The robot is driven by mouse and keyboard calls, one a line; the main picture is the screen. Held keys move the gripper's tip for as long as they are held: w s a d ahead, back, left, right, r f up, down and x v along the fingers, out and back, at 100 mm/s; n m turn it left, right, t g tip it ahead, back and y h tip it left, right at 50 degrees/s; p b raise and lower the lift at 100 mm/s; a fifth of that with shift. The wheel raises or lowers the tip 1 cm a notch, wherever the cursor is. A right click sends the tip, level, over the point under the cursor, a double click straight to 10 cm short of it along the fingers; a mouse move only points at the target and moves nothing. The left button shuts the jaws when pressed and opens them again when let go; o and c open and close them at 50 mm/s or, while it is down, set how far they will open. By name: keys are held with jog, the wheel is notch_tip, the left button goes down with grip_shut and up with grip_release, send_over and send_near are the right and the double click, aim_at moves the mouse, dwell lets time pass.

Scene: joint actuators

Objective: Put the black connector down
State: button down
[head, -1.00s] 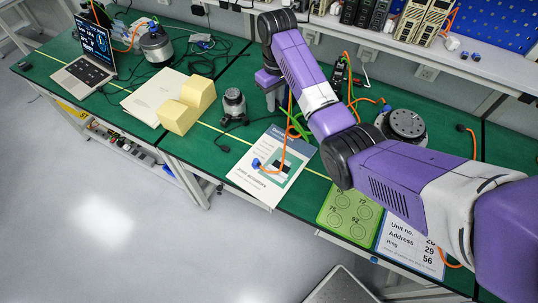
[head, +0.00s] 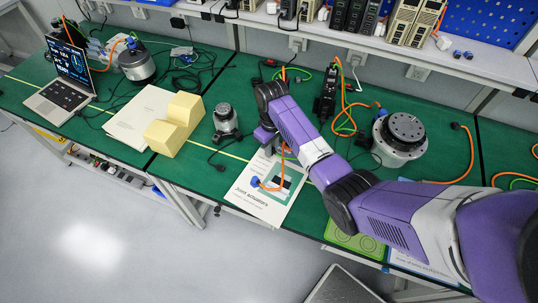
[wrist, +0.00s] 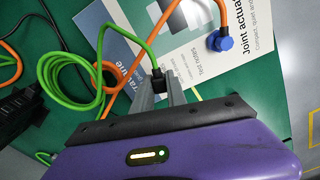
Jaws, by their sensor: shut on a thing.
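The black connector (wrist: 157,79), on a green cable, is between the two metal fingers of my gripper (wrist: 158,90) in the wrist view. The fingers are shut on it. In the head view my gripper (head: 283,152) is low over the upper part of the white "Joint actuators" sheet (head: 250,197). The connector is largely hidden there behind my arm. I cannot tell whether it touches the sheet or the bench.
A blue plug (wrist: 220,41) on an orange cable lies on the sheet. A grey cylindrical actuator (head: 226,120) and yellow blocks (head: 174,124) stand left of my gripper. A large round actuator (head: 400,138) and a black device (head: 325,98) stand right. Green bench (head: 215,168) shows bare beside the sheet.

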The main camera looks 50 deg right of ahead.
jog(key=shift+f+b, duration=1.55)
jog(key=shift+f, duration=0.45)
jog(key=shift+f, duration=0.15)
jog(key=c, duration=1.3)
grip_release()
jog(key=shift+c, duration=0.2)
notch_tip(320, 180, up, 12)
jog(key=shift+r+b, duration=0.2)
jog(key=shift+b, duration=0.3)
jog(key=shift+w, duration=0.1)
